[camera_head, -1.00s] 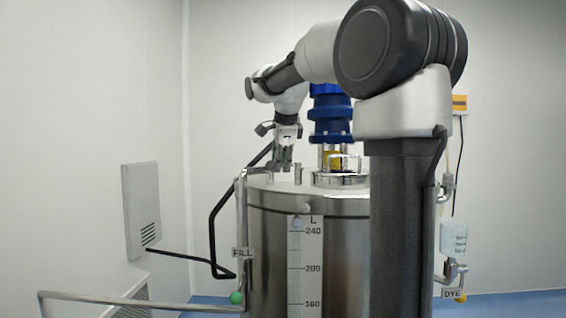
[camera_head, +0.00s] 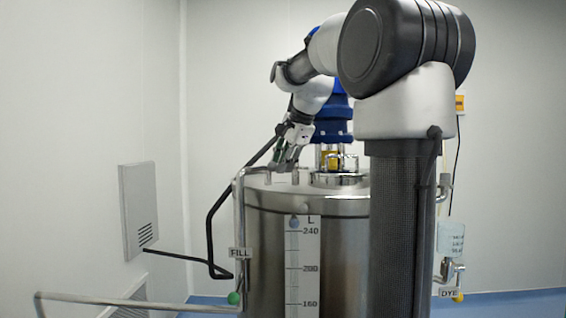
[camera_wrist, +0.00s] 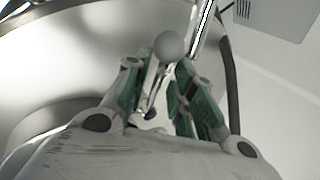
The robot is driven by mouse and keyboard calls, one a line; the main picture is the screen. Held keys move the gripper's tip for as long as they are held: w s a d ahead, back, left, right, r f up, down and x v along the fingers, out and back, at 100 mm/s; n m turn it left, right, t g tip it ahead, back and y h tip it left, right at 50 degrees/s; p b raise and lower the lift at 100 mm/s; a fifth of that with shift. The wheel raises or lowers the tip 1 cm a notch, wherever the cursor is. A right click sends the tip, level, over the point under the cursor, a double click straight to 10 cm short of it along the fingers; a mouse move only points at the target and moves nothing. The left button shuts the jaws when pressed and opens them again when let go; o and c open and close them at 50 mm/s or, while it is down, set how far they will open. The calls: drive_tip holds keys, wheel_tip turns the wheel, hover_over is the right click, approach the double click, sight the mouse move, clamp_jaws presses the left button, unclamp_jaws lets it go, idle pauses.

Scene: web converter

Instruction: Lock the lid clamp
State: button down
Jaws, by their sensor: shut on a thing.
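The lid clamp shows in the wrist view as a thin metal lever (camera_wrist: 153,78) with a grey ball knob (camera_wrist: 170,46) on its end. My gripper (camera_wrist: 157,72) has its green-padded fingers on both sides of the lever and is shut on it; the knob sticks out past the fingertips. In the head view my gripper (camera_head: 287,158) is tilted, low over the left part of the tank lid (camera_head: 265,183). The clamp's base and latch position cannot be made out.
The steel tank (camera_head: 262,235) has a blue motor (camera_head: 333,118) above its lid, right of my gripper. A bent pipe marked FILL (camera_head: 240,220) rises at the left rim.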

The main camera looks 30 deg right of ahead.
drive_tip(key=n+y, duration=0.1)
drive_tip(key=n, duration=0.1)
drive_tip(key=s+d+n+y, duration=0.1)
drive_tip(key=s+n+g+y, duration=0.1)
drive_tip(key=n, duration=0.1)
drive_tip(key=shift+s+d+n, duration=0.2)
drive_tip(key=shift+n, duration=0.1)
drive_tip(key=shift+s+d+n+g+y, duration=0.3)
drive_tip(key=shift+n+g+y, duration=0.1)
drive_tip(key=shift+n, duration=0.4)
drive_tip(key=shift+s+d+n+g+y, duration=0.15)
drive_tip(key=shift+d+n+g+y, duration=0.2)
drive_tip(key=shift+n, duration=0.45)
drive_tip(key=shift+s+d+n+g+y, duration=0.25)
drive_tip(key=shift+n+y, duration=0.2)
drive_tip(key=shift+n, duration=0.35)
drive_tip(key=shift+f, duration=0.1)
drive_tip(key=c, duration=1.2)
unclamp_jaws()
drive_tip(key=shift+s, duration=0.15)
drive_tip(key=v, duration=0.7)
drive_tip(key=shift+d+r, duration=0.2)
drive_tip(key=shift+r, duration=0.15)
